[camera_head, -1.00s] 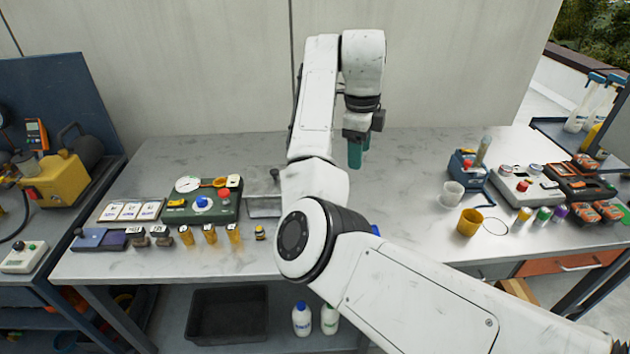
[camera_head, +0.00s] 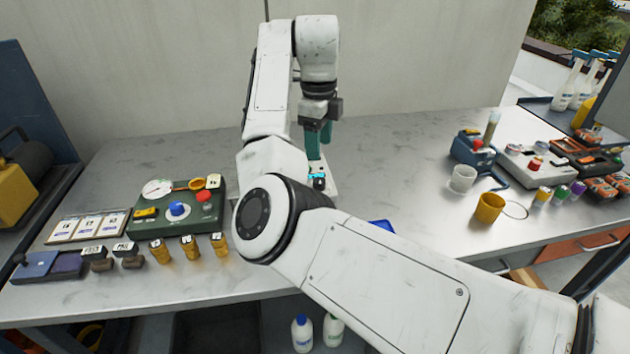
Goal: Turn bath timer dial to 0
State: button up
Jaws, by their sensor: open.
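A dark green box (camera_head: 150,221) stands on the left of the table. It carries a blue knob on a pale round plate (camera_head: 178,209), a red button, a white gauge and a small yellow part. A pale device with a lit cyan patch (camera_head: 318,181) stands mid-table, partly hidden behind my arm. No label reads clearly, so I cannot tell which holds the bath timer dial. My gripper (camera_head: 319,142) points down, teal fingers open and empty, just above the pale device in the picture. I cannot judge the gap or see contact.
Several amber bottles (camera_head: 190,246) and dark stamp-like blocks (camera_head: 127,257) line the front left, with white cards (camera_head: 88,227) behind. A yellow cup (camera_head: 489,208), a clear cup (camera_head: 463,179) and a blue device (camera_head: 473,150) stand right. The table's back left is clear.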

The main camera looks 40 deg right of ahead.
aim_at(320, 180)
jog(key=f, duration=1)
jog(key=shift+d+f+b, duration=0.15)
jog(key=shift+d+b, duration=0.05)
jog(key=shift+b, duration=0.15)
jog(key=shift+c, duration=0.2)
jog(key=c, duration=1)
jog(key=shift+p, duration=0.3)
